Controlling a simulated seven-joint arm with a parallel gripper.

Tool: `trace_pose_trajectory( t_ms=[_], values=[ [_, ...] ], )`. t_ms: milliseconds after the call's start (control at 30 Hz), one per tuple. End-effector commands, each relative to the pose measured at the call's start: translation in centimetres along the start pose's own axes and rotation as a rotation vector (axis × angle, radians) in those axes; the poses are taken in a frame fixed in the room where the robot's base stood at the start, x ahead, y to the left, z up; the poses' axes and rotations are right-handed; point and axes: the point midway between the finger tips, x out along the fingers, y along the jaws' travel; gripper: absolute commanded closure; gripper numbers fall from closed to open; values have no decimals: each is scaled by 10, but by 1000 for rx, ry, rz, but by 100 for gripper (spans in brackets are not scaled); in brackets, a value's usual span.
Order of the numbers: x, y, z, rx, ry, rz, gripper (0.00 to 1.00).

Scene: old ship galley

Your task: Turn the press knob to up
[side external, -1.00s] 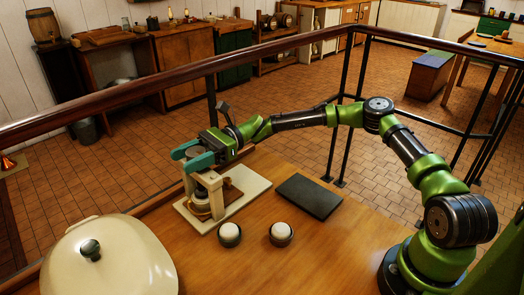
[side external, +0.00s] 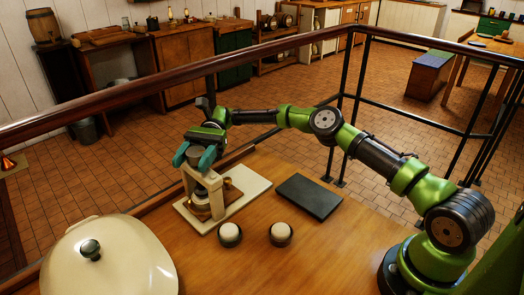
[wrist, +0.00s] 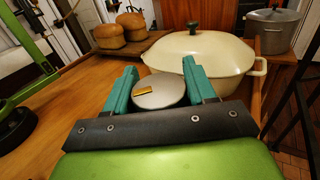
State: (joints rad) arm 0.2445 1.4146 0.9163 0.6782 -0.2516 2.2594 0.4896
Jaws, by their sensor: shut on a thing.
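The press (side external: 217,190) stands on a cream base board (side external: 240,206) on the wooden table, with a pale frame and a round metal part low inside it. Its knob is a grey disc (wrist: 168,96) with a small brass mark (wrist: 143,92) left of its middle, lying roughly sideways in the wrist view. My gripper (side external: 194,156) is at the top of the press, its teal fingers on either side of the knob and shut on it. The fingers also show in the wrist view (wrist: 160,88). The side view mostly hides the knob behind the fingers.
A large cream lidded pot (side external: 120,262) stands at the front left. Two dark round cups with white tops (side external: 230,233) (side external: 281,233) and a dark slab (side external: 309,196) lie right of the press. A railing (side external: 270,47) runs behind.

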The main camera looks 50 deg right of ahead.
Motion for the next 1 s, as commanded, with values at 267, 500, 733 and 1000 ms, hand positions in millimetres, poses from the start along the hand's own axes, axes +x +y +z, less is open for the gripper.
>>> trace_pose_trajectory(
  t_ms=[267, 500, 733, 1000],
  values=[
    [-1, 0, -2, -1, 2, 36, 76],
    [-1, 1, -2, 0, 0, 41, 76],
    [-1, 1, -2, 0, 1, 40, 42],
    [-1, 1, -1, 0, 0, 42, 24]
  ],
)
